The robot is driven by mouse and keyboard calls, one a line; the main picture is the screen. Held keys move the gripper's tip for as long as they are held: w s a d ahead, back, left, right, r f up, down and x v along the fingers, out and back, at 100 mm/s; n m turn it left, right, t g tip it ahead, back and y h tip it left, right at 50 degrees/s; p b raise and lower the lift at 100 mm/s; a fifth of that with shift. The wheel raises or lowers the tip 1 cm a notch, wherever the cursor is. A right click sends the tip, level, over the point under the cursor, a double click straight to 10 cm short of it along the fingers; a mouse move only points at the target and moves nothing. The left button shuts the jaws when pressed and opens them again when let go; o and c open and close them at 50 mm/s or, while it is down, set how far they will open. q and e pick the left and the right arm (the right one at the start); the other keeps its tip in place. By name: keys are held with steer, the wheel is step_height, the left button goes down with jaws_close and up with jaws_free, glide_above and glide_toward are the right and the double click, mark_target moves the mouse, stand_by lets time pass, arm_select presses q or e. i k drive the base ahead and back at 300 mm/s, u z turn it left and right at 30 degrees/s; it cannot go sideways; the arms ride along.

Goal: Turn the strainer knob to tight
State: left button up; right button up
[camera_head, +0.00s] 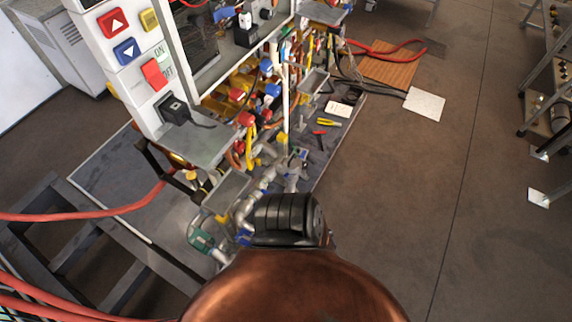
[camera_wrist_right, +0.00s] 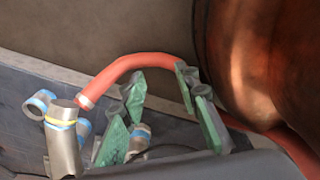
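In the right wrist view, my right gripper (camera_wrist_right: 160,112) is open, its two green-padded fingers spread apart with nothing held between them. A grey metal fitting (camera_wrist_right: 64,150) with yellow and blue rings and blue round ends stands left of the fingers. I cannot tell whether the strainer knob is part of it. In the head view, grey pipework (camera_head: 248,206) with blue and green parts lies low in the middle, partly hidden by a black ridged part and a copper-coloured rounded surface. No knob marking is readable. My left gripper is not in view.
A red hose (camera_wrist_right: 130,66) arches behind the right fingers. A white control panel (camera_head: 128,60) with coloured buttons stands upper left in the head view. Pliers (camera_head: 329,122) and a brown board (camera_head: 390,64) lie farther back.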

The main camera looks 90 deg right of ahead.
mark_target(305, 166)
steer(key=u, duration=0.05)
steer(key=k, duration=0.75)
steer(key=z, duration=1.7)
